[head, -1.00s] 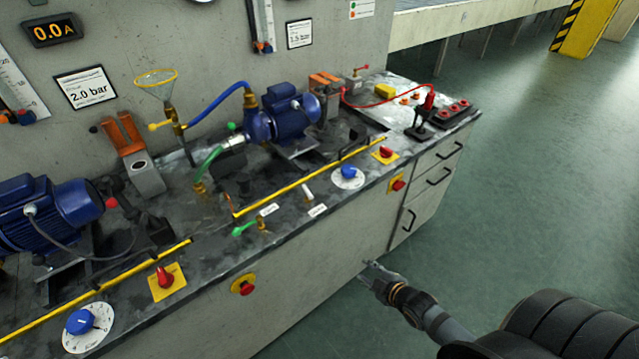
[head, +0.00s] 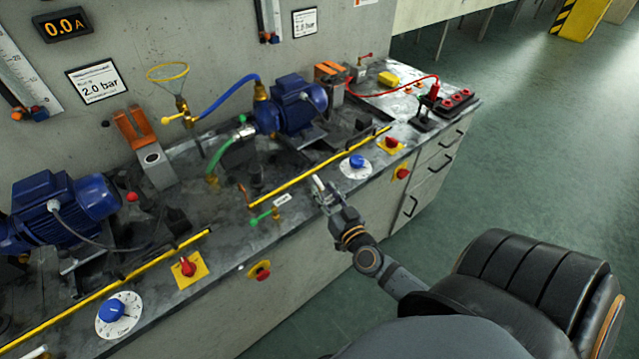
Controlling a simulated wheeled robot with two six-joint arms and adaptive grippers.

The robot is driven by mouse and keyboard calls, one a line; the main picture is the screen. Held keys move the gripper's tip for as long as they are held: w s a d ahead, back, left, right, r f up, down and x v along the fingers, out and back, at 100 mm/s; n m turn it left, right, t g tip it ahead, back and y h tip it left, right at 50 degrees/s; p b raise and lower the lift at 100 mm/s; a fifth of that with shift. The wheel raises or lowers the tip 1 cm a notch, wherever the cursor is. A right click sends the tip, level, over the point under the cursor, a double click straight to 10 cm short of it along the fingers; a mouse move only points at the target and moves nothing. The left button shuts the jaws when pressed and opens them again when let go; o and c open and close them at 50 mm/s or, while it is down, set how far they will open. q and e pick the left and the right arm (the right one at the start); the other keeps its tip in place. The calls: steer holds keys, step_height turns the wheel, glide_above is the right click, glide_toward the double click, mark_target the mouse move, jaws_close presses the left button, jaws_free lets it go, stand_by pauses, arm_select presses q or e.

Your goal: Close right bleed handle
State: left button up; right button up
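A small pale lever, seemingly the bleed handle (head: 317,183), stands at the bench's front edge, just in front of the yellow rail. My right gripper (head: 325,190) reaches in from the lower right, with its fingertips at this lever. The fingers overlap the lever, and I cannot tell whether they touch it or how far apart they are. A green-handled valve (head: 262,217) sits to its left by a small white label. The right pump's blue motor (head: 300,106) stands behind. My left gripper is not in view.
A blue dial (head: 357,161) and a red knob on a yellow plate (head: 390,144) lie right of the gripper. The yellow rail (head: 320,168) runs close behind it. A red emergency button (head: 262,272) projects from the bench front. Floor to the right is clear.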

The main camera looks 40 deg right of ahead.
mark_target(321, 184)
steer(key=shift+w+d, duration=0.15)
steer(key=shift+w, duration=0.65)
steer(key=shift+w+d, duration=0.1)
steer(key=shift+w, duration=0.7)
jaws_close()
